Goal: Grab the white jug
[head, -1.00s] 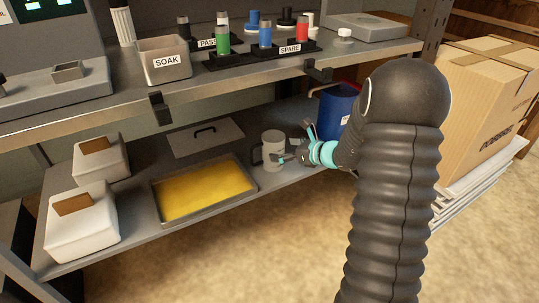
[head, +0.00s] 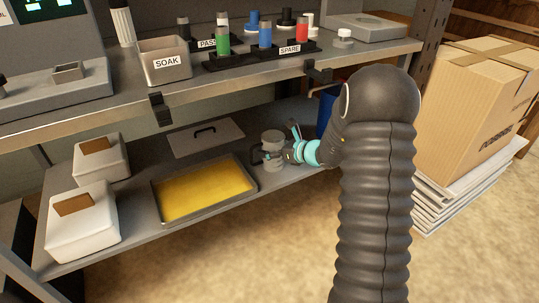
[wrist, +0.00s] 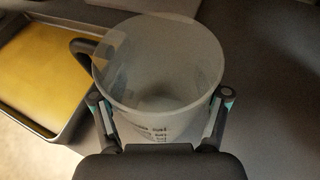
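The white jug (head: 272,138) stands upright on the lower shelf, right of the yellow-filled tray. In the wrist view the jug (wrist: 160,110) is seen from above, open and apparently empty, with dark markings on its near side and a dark handle at left. My gripper (head: 283,147) is at the jug's right side. Its fingers are spread, one on each side of the jug in the wrist view. I cannot tell whether the pads touch it. The gripper hides part of the jug in the head view.
The tray of yellow liquid (head: 160,207) lies close to the handle side. A flat lid (head: 190,143) lies behind it, and two white containers (head: 82,228) stand at left. A blue container (head: 327,108) is behind my arm. The upper shelf (head: 230,82) overhangs.

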